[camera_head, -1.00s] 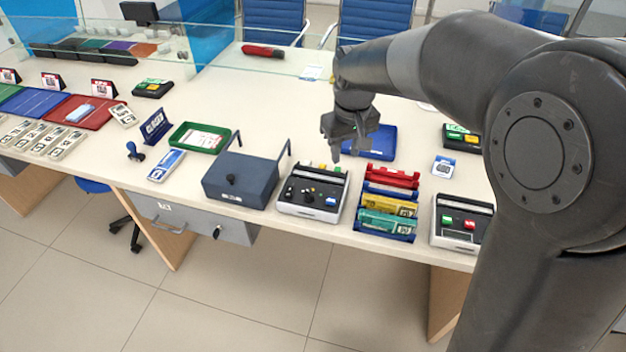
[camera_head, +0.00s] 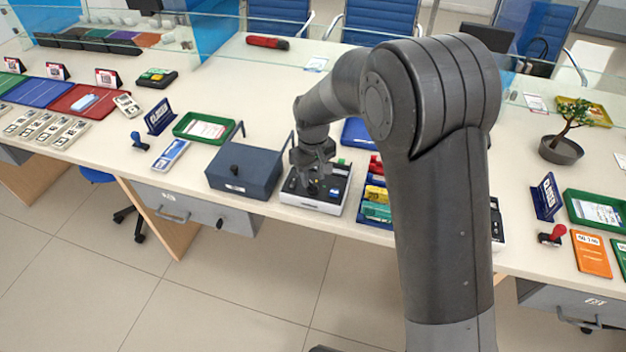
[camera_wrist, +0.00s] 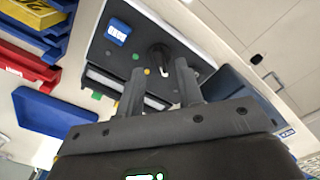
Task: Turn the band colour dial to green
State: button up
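The banding device (camera_head: 318,206), a white-sided box with a dark top, stands at the counter's front edge. In the wrist view its dark panel (camera_wrist: 122,58) carries a black dial knob (camera_wrist: 158,55) with a white pointer mark, and small coloured dots, including a green one and a yellow one, beside it. My gripper (camera_head: 312,183) is over the panel, pointing down. In the wrist view my gripper (camera_wrist: 159,68) has its two fingers apart, with the knob showing between and beyond the tips. Contact with the knob cannot be told. Part of the dial's surround is hidden by the fingers.
A dark blue-grey box (camera_head: 230,182) with raised arms stands close left of the device. A blue rack with coloured bundles (camera_head: 376,212) stands close right, partly behind my arm. A blue button block (camera_wrist: 118,32) sits on the same panel. A green tray (camera_head: 186,137) lies farther left.

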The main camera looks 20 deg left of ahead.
aim_at(313, 187)
jog(key=shift+f, duration=1.2)
jog(key=shift+c, duration=0.5)
grip_shut()
